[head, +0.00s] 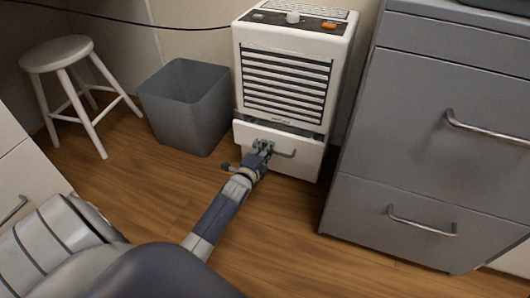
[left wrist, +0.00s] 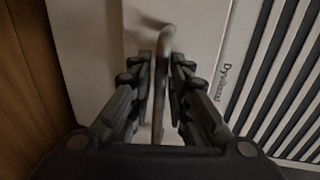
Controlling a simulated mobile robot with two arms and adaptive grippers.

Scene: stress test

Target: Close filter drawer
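The filter drawer (head: 304,157) is the white front at the bottom of a white slatted appliance (head: 285,85). It stands out a little from the body above it. A curved metal handle (head: 286,154) crosses its front. My left gripper (head: 264,147) is at the left part of this handle. In the left wrist view the handle (left wrist: 163,85) runs between the two fingers of my left gripper (left wrist: 162,70), which are drawn in close on both sides of it. Finger contact is hard to make out. My right gripper is not in view.
A grey bin (head: 185,110) stands close left of the appliance, and a white stool (head: 62,55) farther left. A grey cabinet (head: 425,130) with handles stands close on the right. The wooden floor (head: 270,235) in front is clear apart from my arm.

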